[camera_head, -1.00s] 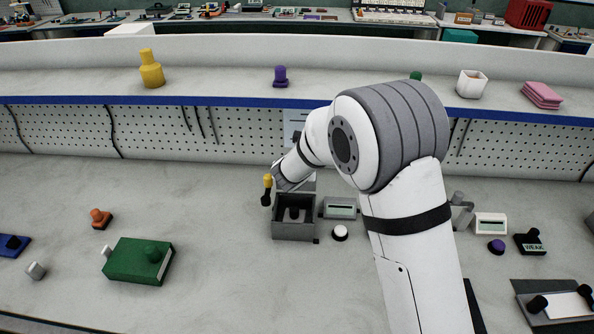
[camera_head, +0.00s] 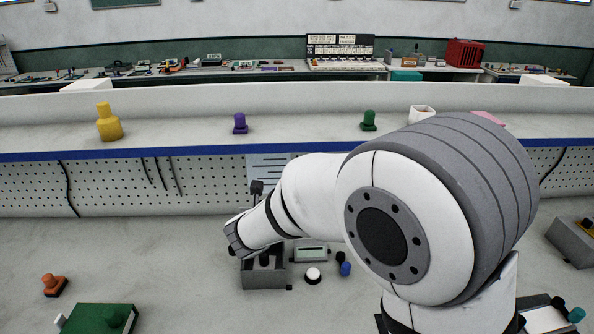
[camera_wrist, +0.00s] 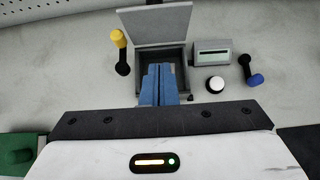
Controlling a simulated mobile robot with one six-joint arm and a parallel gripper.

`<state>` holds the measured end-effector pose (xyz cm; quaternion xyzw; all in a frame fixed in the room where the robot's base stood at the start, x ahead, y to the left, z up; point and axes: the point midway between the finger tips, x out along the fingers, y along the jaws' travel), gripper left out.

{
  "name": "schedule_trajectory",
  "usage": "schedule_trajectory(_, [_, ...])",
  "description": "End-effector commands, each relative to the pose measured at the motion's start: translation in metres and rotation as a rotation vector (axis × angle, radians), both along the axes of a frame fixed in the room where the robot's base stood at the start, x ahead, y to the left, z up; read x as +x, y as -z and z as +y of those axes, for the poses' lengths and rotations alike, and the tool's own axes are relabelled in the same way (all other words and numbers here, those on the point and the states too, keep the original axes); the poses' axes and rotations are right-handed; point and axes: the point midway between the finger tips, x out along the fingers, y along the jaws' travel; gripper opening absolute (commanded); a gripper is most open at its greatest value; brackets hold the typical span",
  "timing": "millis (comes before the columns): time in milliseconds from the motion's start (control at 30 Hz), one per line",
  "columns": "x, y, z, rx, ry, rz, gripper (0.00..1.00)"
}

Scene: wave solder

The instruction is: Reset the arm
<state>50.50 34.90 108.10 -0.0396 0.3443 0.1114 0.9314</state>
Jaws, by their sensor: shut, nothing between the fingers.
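My gripper (camera_wrist: 159,72) shows in the wrist view with its two blue fingers together and nothing between them. The fingers overlap the front of an open grey box (camera_wrist: 143,92) in that view; I cannot tell whether they touch it. In the head view, my white and grey arm reaches from the right toward this box (camera_head: 263,279). The fingers cannot be made out there. A lid (camera_wrist: 153,24) stands raised behind the box in the wrist view.
Beside the box are a yellow-and-black lever (camera_wrist: 119,38), a display unit (camera_wrist: 211,55), a white button (camera_wrist: 215,84) and a blue-and-black piece (camera_wrist: 255,78). A green block (camera_head: 97,318) lies at lower left. A shelf edge (camera_head: 200,149) runs behind the bench.

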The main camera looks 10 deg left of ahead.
Motion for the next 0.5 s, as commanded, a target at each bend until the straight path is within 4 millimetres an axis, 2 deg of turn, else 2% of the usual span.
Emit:
schedule_trajectory(67, [0.003, -0.005, -0.011, 0.025, 0.047, 0.005, 0.00])
schedule_trajectory(167, [0.011, -0.019, -0.047, 0.118, 0.215, 0.022, 0.00])
schedule_trajectory(267, [0.014, -0.040, -0.110, 0.289, 0.510, 0.050, 0.00])
schedule_trajectory(333, [0.008, -0.053, -0.163, 0.442, 0.768, 0.068, 0.00])
schedule_trajectory(400, [-0.007, -0.064, -0.215, 0.608, 1.040, 0.083, 0.00])
schedule_trajectory(500, [-0.040, -0.072, -0.276, 0.848, 1.419, 0.099, 0.00])
